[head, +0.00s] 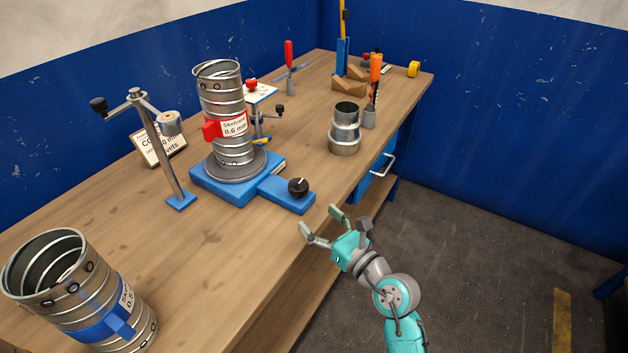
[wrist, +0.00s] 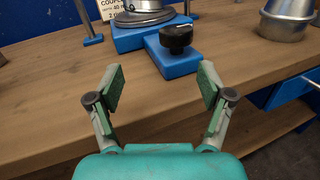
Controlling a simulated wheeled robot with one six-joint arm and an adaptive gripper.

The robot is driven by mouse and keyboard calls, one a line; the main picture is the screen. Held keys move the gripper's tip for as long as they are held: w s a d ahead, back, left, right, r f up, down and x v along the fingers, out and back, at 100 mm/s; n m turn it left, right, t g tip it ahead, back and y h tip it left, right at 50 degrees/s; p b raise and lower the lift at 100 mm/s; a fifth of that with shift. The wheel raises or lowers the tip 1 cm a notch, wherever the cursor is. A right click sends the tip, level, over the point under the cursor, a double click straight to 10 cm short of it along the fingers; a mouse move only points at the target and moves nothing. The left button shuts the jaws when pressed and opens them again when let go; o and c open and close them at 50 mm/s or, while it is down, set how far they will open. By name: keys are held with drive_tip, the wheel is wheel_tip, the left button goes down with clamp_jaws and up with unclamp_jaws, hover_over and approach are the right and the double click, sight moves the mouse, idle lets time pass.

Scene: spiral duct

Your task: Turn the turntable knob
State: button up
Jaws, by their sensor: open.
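The black turntable knob (head: 298,187) sits on the blue arm of the turntable base (head: 207,184), near the bench's front edge. It also shows in the wrist view (wrist: 176,39), ahead of my fingers and apart from them. A white pointer line is on its top in the head view. A grey round plate on the base carries an upright spiral duct (head: 222,100) with a red clamp and label. My gripper (head: 321,226) is open and empty just off the bench's front edge, to the lower right of the knob. Both fingers show in the wrist view (wrist: 160,92), spread wide.
A post with a crank and roller (head: 168,190) stands left of the turntable. A wider duct with a blue band (head: 75,295) is at the near left. A metal coupling (head: 344,130) stands to the right. The bench top between gripper and knob is clear.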

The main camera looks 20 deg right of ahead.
sight(305, 193)
drive_tip(key=shift+h, duration=0.3)
drive_tip(key=x, duration=0.4)
drive_tip(key=d+x, duration=0.1)
drive_tip(key=x, duration=0.2)
drive_tip(key=d+x, duration=0.1)
drive_tip(key=x, duration=0.3)
drive_tip(key=shift+w+a+r, duration=0.1)
drive_tip(key=shift+w+r, duration=0.2)
drive_tip(key=shift+w, duration=0.3)
drive_tip(key=shift+n, duration=0.3)
drive_tip(key=c, duration=1.2)
